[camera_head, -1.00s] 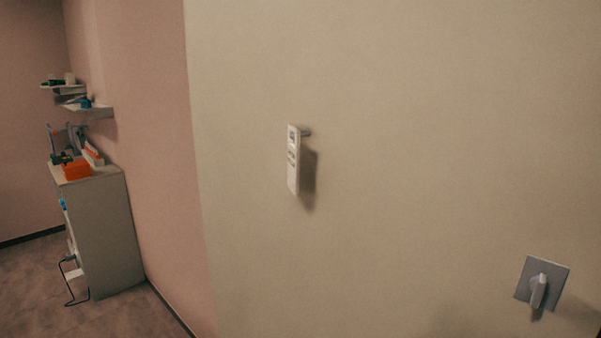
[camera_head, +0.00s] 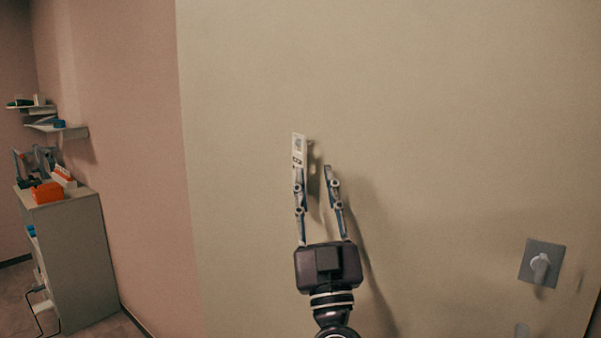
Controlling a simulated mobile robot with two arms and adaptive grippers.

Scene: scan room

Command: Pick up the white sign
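The white sign (camera_head: 298,147) hangs from a small peg on the beige wall, in the middle of the head view. It is a narrow upright plate with dark markings near its top. My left gripper (camera_head: 313,170) is raised in front of the wall with its two fingers pointing up and spread apart. The left finger overlaps the lower part of the sign and hides it; I cannot tell whether they touch. The right finger is to the right of the sign, with a gap between. My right gripper is not in view.
A grey plate with a knob (camera_head: 541,263) is on the wall at lower right. A grey cabinet (camera_head: 70,262) with an orange box (camera_head: 47,193) on top stands at left, below small wall shelves (camera_head: 62,131). The wall around the sign is otherwise bare.

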